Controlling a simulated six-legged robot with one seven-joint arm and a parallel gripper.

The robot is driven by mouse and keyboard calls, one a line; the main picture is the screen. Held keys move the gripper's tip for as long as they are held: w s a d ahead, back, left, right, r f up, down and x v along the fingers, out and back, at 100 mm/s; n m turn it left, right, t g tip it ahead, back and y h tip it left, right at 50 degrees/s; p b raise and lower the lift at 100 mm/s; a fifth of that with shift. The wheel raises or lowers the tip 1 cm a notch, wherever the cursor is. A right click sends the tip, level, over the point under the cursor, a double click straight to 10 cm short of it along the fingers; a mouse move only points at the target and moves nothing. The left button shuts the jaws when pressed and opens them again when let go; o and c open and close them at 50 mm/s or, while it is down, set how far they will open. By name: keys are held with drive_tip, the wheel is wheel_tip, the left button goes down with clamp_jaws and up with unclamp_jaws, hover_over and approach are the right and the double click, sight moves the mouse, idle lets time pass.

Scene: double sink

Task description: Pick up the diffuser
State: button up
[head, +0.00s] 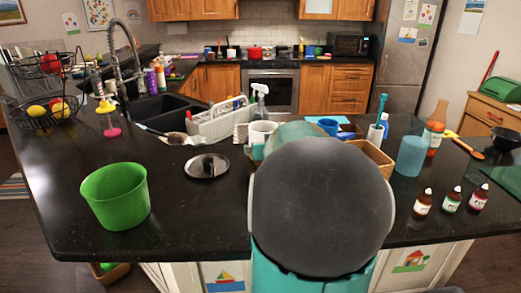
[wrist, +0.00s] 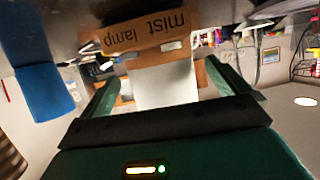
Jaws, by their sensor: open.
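An item with a tan band reading "mist lamp" (wrist: 150,33), upside down in the wrist view, and a white body (wrist: 165,82) appears to be the diffuser. My gripper (wrist: 160,76) is open, with one green finger on each side of the white body. I cannot tell whether either finger touches it. In the head view my own arm covers the middle of the counter, and I cannot make out the diffuser or the fingertips there.
The dark counter (head: 165,235) holds a green bucket (head: 117,196), a metal lid (head: 207,167), a white mug (head: 263,132), a blue tumbler (head: 411,155), an orange bottle (head: 435,127) and small brown bottles (head: 451,202). A wicker basket (head: 375,160) stands beside my arm.

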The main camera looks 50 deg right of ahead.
drive_tip(key=x, duration=0.4)
drive_tip(key=shift+w+d+f, duration=0.1)
drive_tip(key=shift+w+d, duration=0.05)
drive_tip(key=shift+c, duration=0.4)
drive_tip(key=c, duration=1.1)
drive_tip(key=shift+o, duration=0.2)
